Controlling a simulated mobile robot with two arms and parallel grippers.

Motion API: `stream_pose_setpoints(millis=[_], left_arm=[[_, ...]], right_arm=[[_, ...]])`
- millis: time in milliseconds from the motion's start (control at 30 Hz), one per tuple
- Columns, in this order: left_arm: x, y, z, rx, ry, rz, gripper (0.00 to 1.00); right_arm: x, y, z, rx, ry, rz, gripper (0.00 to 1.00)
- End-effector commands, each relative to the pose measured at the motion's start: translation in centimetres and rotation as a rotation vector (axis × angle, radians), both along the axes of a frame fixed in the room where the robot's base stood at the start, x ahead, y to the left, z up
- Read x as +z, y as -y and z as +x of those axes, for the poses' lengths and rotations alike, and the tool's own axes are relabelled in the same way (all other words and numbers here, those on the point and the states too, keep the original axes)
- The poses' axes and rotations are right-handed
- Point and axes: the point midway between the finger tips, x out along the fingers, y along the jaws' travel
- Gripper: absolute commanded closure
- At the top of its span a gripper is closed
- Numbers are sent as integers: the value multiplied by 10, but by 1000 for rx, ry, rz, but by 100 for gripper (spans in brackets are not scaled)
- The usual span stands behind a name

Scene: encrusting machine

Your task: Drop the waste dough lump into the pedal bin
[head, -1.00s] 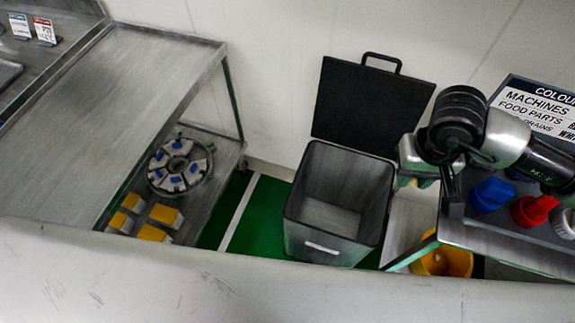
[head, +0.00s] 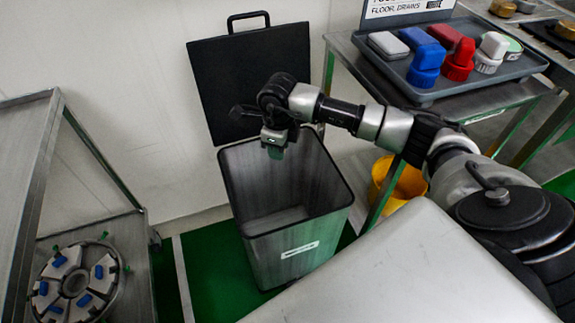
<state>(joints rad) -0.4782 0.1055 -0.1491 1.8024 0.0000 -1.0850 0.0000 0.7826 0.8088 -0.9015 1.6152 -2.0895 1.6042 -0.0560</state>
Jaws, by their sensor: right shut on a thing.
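The pedal bin (head: 272,262) stands on the green floor with its black lid (head: 262,70) raised against the wall. Its inside looks empty where I can see it. My right gripper (head: 275,150) hangs above the bin's open mouth, near the back of the rim, pointing down. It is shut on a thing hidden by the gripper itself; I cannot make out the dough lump. My left gripper is not in view.
A steel rack (head: 22,150) stands at the left, with a round part with blue pieces on its lower shelf. At the right, a grey tray (head: 425,92) with coloured brushes sits on a steel table. A yellow bucket (head: 408,185) stands below it.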

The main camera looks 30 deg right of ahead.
Motion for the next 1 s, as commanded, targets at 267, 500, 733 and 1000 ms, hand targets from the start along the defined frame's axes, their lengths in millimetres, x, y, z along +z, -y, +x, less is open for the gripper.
stream_pose_setpoints(millis=[267, 500, 733, 1000], left_arm=[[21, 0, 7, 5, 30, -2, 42], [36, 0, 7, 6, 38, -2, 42], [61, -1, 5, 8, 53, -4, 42], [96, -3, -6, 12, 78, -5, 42]], right_arm=[[-70, 30, 11, -510, -23, 2, 93], [-79, 36, 13, -618, -25, 1, 93], [-89, 36, 13, -615, -26, 1, 93], [-113, 35, 12, -613, -27, 2, 93]])
